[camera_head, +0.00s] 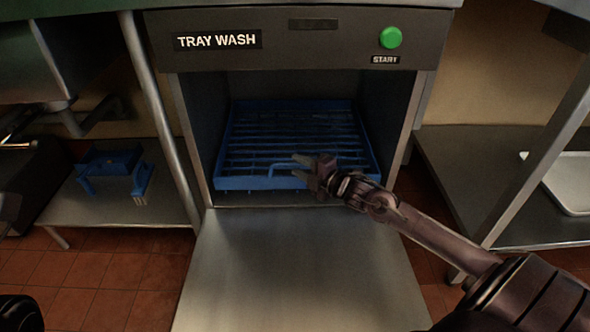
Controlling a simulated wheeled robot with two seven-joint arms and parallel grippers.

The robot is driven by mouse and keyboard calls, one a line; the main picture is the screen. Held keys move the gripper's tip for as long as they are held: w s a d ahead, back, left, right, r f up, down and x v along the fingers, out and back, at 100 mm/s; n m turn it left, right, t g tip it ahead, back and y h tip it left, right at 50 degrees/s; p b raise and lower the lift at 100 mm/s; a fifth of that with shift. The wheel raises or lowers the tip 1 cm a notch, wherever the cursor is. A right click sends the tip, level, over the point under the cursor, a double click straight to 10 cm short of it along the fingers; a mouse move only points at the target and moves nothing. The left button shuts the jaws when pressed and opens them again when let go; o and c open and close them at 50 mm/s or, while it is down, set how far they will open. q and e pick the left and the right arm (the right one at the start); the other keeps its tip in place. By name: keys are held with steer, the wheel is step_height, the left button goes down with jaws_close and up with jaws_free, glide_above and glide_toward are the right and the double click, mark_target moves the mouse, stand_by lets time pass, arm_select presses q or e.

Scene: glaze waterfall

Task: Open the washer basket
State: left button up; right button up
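The blue washer basket (245,183) sits inside the open bay of the tray washer (300,45). It has a slatted floor and a raised front rim with a handle (271,171) near its middle. The washer door (290,270) is folded down flat in front. My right gripper (298,168) reaches in from the right to the basket's front edge. Its fingers look spread and are just right of the handle; I cannot tell whether they touch it. At the lower left edge, a dark part of my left arm shows, without its gripper.
A green start button (391,38) is on the washer's front panel. A shelf at left (120,208) holds a blue caddy (112,165). A metal tray (572,180) lies on the right shelf (455,160). Posts flank the bay.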

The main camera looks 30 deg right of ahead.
steer(key=shift+b+x, duration=0.35)
steer(key=shift+x, duration=0.75)
jaws_close()
